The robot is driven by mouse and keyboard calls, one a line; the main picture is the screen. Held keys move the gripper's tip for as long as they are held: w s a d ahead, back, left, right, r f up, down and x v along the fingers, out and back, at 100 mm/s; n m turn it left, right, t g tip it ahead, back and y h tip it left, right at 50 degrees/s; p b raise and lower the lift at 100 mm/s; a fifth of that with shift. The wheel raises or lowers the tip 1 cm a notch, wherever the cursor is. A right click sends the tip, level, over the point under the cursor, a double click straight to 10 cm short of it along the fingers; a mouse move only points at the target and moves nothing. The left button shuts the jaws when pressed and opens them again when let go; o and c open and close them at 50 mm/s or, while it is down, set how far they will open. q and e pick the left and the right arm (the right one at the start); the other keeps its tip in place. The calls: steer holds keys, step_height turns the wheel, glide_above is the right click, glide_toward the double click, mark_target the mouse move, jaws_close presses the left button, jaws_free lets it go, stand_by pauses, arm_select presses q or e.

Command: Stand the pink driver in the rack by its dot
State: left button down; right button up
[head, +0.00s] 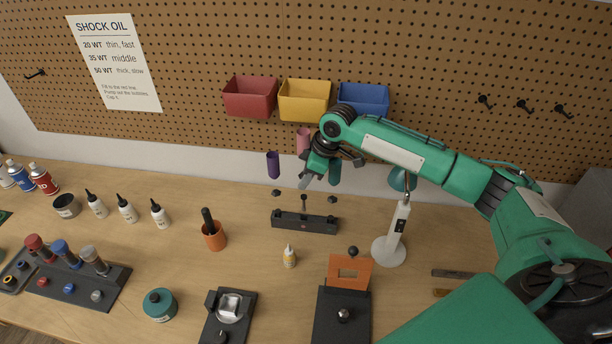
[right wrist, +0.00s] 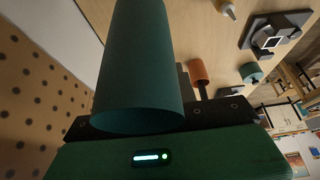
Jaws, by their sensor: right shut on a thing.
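The pink driver (head: 303,138) shows its handle beside my right gripper (head: 318,172), which is shut on it; the fingers hide part of it. The handle sits higher than its neighbours, above the middle of the black rack (head: 305,222). A thin shaft stands over the rack's middle; I cannot tell how deep its tip is. The purple driver (head: 273,163) is upright at the left and the teal driver (head: 335,172) at the right, close to my gripper. In the right wrist view a large teal handle (right wrist: 138,70) hides the fingers. No dot is readable. My left gripper is out of view.
A white stand (head: 396,225) with a teal head is right of the rack, under my arm. A small glue bottle (head: 289,257) and an orange cup (head: 214,238) are in front and left. Red, yellow and blue bins (head: 304,104) hang on the pegboard behind.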

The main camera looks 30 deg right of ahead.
mark_target(307, 192)
steer(key=shift+f+b, duration=1.3)
steer(key=shift+f, duration=2.2)
steer(key=o, duration=1.1)
steer(key=shift+c, duration=0.2)
steer(key=shift+d+r+b, duration=0.15)
steer(key=shift+r+b, duration=0.2)
steer(key=shift+b, duration=0.05)
steer(key=b+v, duration=0.2)
steer(key=v, duration=0.4)
steer(key=shift+r, duration=0.4)
